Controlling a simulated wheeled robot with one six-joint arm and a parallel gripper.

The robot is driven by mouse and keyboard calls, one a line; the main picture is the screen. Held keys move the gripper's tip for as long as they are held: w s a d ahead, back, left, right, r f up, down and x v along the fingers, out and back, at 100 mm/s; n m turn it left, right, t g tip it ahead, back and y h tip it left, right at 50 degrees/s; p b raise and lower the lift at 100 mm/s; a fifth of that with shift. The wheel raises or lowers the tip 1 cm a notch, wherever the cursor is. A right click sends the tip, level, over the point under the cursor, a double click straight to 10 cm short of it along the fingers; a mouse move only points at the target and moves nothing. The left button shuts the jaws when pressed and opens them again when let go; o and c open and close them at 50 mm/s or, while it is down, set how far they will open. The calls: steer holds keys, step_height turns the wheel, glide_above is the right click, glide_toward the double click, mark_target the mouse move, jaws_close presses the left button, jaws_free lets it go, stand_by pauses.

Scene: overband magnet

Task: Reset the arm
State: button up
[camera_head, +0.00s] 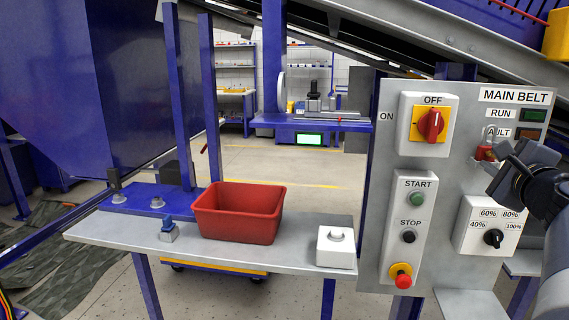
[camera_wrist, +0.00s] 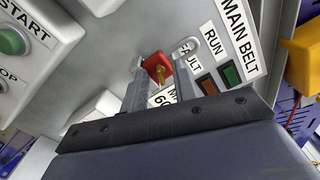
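My gripper (camera_head: 499,162) is at the right of the head view, in front of the main belt control panel (camera_head: 462,215). In the wrist view my gripper (camera_wrist: 160,68) has its two fingers apart, pointing at the panel. A small red part (camera_head: 484,153) with a brass-coloured piece sits on the panel below the FAULT label; it also shows between the fingertips in the wrist view (camera_wrist: 154,64). I cannot tell whether the fingers touch it. My arm enters from the right edge of the head view.
The panel carries a red-yellow OFF switch (camera_head: 432,124), a START/STOP box (camera_head: 408,228) and a percentage selector (camera_head: 490,228) close below my gripper. A red bin (camera_head: 238,212), a white box (camera_head: 336,248) and a small blue-grey block (camera_head: 168,230) stand on the grey bench (camera_head: 115,232).

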steer(key=shift+w+r+p, duration=0.2)
steer(key=shift+r+p, duration=0.1)
steer(key=shift+p, duration=0.3)
steer(key=m+p, duration=0.6)
steer(key=p, duration=0.2)
steer(key=shift+d+m, duration=0.15)
steer(key=shift+m, duration=0.25)
steer(key=s+m+p, duration=0.1)
steer(key=m+p, duration=0.1)
steer(key=p, duration=0.1)
steer(key=s+m+p, duration=0.2)
steer(key=p, duration=0.2)
steer(key=s+a+m+p, duration=0.1)
steer(key=s+m+p, duration=0.1)
steer(key=m+p, duration=0.1)
steer(key=shift+f, duration=0.15)
